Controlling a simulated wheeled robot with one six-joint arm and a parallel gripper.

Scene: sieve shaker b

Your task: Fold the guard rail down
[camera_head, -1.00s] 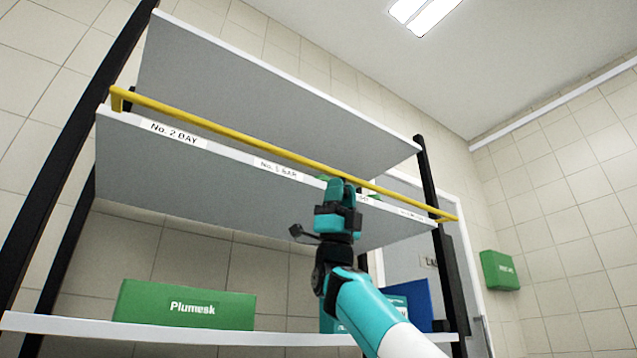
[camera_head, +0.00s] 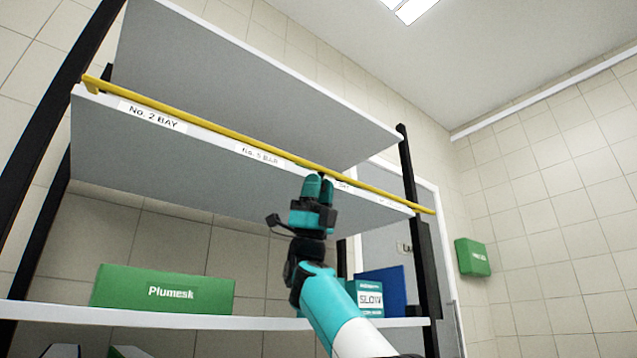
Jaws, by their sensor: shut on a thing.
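The guard rail (camera_head: 210,129) is a long thin yellow bar. It runs along the front of the middle shelf (camera_head: 150,150), just above and in front of that shelf's labelled front edge. Its left end is at the black left post and its right end is by the black right post. My gripper (camera_head: 317,179) points up from below and is shut on the guard rail right of its middle. The fingertips hide a short piece of the rail and part of a label behind it.
The upper shelf (camera_head: 240,80) is above the rail. The lower shelf (camera_head: 180,320) holds a green Plumesk box (camera_head: 160,290), a teal and white box (camera_head: 369,299) and a blue item (camera_head: 391,284). A green box (camera_head: 472,257) hangs on the right wall.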

